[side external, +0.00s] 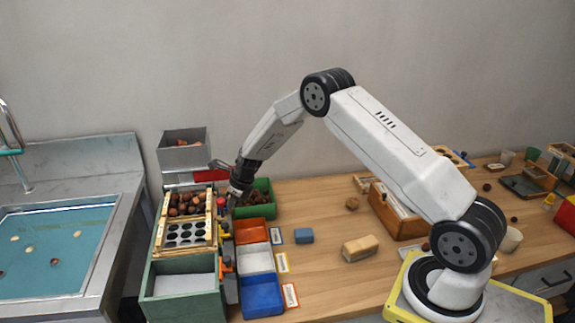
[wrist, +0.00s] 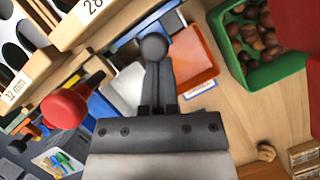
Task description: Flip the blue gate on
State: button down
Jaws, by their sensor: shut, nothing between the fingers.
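My gripper (side external: 233,200) is shut and empty, over the right side of the wooden sorting rack. In the wrist view its dark fingers (wrist: 157,75) are together, with a dark round knob (wrist: 154,46) at their tip; I cannot tell whether they touch it. A narrow blue strip (wrist: 147,28) lies just beyond the fingertips, between the rack and the orange tray; it may be the blue gate. In the side view the arm hides this spot, and I cannot make out the gate's position. A red knob (wrist: 64,108) stands left of the fingers.
An orange tray (side external: 251,231), a white tray (side external: 256,260) and a blue tray (side external: 262,296) line the rack's right side. A green bin (wrist: 290,65) of chestnuts is close by. The wooden rack (side external: 189,250) stands left. A blue block (side external: 304,236) lies on the table.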

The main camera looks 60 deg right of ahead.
jog(key=shift+w+a+r, duration=0.1)
jog(key=shift+w+r, duration=0.1)
jog(key=shift+r, duration=0.4)
jog(key=shift+w+r, duration=0.2)
jog(key=shift+r, duration=0.45)
jog(key=s+d+f, duration=0.1)
jog(key=s+f, duration=0.2)
jog(key=v, duration=0.9)
jog(key=shift+s+r, duration=0.15)
jog(key=shift+s, duration=0.25)
jog(key=shift+d, duration=0.1)
